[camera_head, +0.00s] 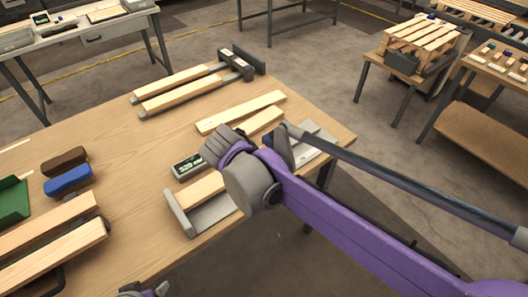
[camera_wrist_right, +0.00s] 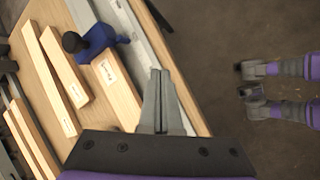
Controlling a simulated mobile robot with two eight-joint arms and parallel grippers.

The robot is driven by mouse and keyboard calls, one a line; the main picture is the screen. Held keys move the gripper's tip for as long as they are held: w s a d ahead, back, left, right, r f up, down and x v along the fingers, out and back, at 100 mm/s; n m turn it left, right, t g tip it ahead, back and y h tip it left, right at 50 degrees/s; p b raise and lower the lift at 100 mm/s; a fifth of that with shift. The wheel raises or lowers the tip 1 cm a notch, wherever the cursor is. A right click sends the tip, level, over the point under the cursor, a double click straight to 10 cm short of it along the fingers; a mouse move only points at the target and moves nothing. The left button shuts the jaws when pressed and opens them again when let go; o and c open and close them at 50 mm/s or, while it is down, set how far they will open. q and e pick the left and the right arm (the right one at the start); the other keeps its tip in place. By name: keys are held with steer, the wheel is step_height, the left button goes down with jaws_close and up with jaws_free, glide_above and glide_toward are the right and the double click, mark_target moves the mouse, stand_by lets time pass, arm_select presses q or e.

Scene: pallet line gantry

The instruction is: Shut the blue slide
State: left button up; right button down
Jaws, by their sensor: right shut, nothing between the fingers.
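The blue slide (camera_wrist_right: 97,42) shows in the right wrist view, with a black knob (camera_wrist_right: 72,42) on its left side. It sits on a grey metal fixture (camera_wrist_right: 148,45) near the table edge, just beyond the end of a labelled wood piece (camera_wrist_right: 117,88). In the head view my right arm covers most of it. My right gripper (camera_wrist_right: 160,75) is shut and empty over the fixture, apart from the slide, to its lower right in the wrist view. In the head view a small part of my left gripper (camera_head: 142,291) shows at the bottom edge; its fingers are unclear.
The fixture's near end (camera_head: 185,218) is on the wooden table (camera_head: 130,130). Loose wood strips (camera_head: 240,112) lie beyond it. A small display box (camera_head: 188,165) stands beside it. Brown (camera_head: 64,161) and blue blocks (camera_head: 69,180) and a green bin (camera_head: 12,200) are at left.

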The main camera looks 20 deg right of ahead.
steer(key=w+a+n+h, duration=0.1)
steer(key=w+a+n, duration=0.1)
steer(key=w, duration=0.1)
steer(key=w+a+r+n+h+b, duration=0.1)
steer(key=w+a+n, duration=0.1)
steer(key=w+n, duration=0.1)
steer(key=w+a+r+n+h+b, duration=0.1)
steer(key=w+n+h, duration=0.1)
steer(key=w, duration=0.1)
steer(key=shift+w+a, duration=0.3)
steer(key=shift+a, duration=0.1)
steer(key=shift+w+n, duration=0.1)
steer(key=shift+n, duration=0.2)
steer(key=x, duration=0.9)
steer(key=shift+d, duration=0.15)
steer(key=d, duration=0.1)
steer(key=w+d, duration=0.1)
steer(key=d, duration=0.1)
steer(key=shift+d+f, duration=0.15)
steer(key=shift+f, duration=0.05)
steer(key=shift+w+d, duration=0.15)
steer(key=shift+d, duration=0.35)
